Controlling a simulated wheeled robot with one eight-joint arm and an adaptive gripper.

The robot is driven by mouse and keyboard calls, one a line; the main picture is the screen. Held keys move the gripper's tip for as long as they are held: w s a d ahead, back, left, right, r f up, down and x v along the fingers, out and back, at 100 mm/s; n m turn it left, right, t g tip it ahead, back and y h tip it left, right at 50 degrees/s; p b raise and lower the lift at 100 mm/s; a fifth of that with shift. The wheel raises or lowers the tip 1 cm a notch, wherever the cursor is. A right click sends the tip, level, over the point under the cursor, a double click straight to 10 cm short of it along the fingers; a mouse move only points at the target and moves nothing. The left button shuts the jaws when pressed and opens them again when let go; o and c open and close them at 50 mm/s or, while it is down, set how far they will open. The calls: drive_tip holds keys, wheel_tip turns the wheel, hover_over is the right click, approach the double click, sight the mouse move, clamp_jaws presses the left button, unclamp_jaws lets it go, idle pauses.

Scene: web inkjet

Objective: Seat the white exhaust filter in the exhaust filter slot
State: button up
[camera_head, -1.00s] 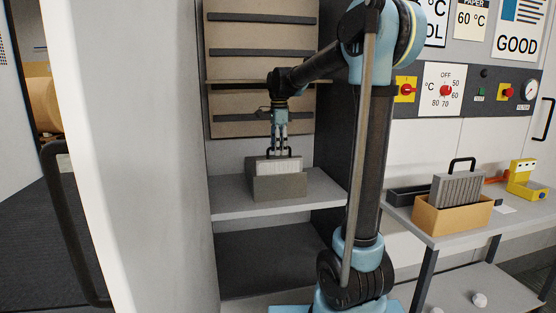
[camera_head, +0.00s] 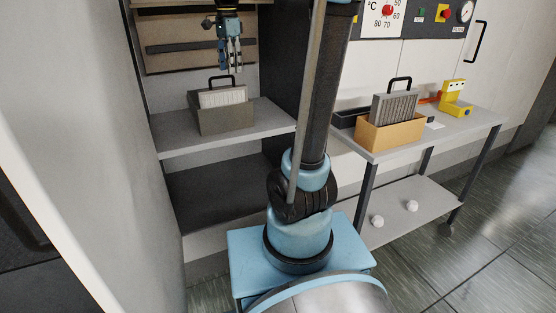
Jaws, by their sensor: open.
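The white exhaust filter (camera_head: 222,97) stands upright in a grey open-topped box, the exhaust filter slot (camera_head: 226,121), on the cabinet shelf. Its white pleated face shows above the slot's front wall, and its black handle (camera_head: 222,79) stands up on top. The lower part of the filter is hidden by that wall, so I cannot tell how deep it sits. My gripper (camera_head: 231,70) is open and empty, just above and slightly right of the handle, apparently clear of it.
A grey filter (camera_head: 394,106) with a black handle stands in a tan box (camera_head: 391,136) on the cart (camera_head: 460,131) at right. A dark tray (camera_head: 349,117) and a yellow device (camera_head: 455,98) are beside it. A cabinet wall stands close at left.

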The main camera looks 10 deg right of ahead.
drive_tip(key=s+d+f+n, duration=0.4)
drive_tip(key=s+f, duration=0.5)
drive_tip(key=s+d+f+n+t, duration=0.1)
drive_tip(key=s+d+f+n, duration=0.3)
drive_tip(key=s+f, duration=0.4)
drive_tip(key=s+d+f+n, duration=0.4)
drive_tip(key=s+f+n, duration=0.1)
drive_tip(key=s+f, duration=0.4)
drive_tip(key=shift+s+f+n+t, duration=0.35)
drive_tip(key=shift+s+n+t, duration=0.05)
drive_tip(key=shift+s, duration=0.85)
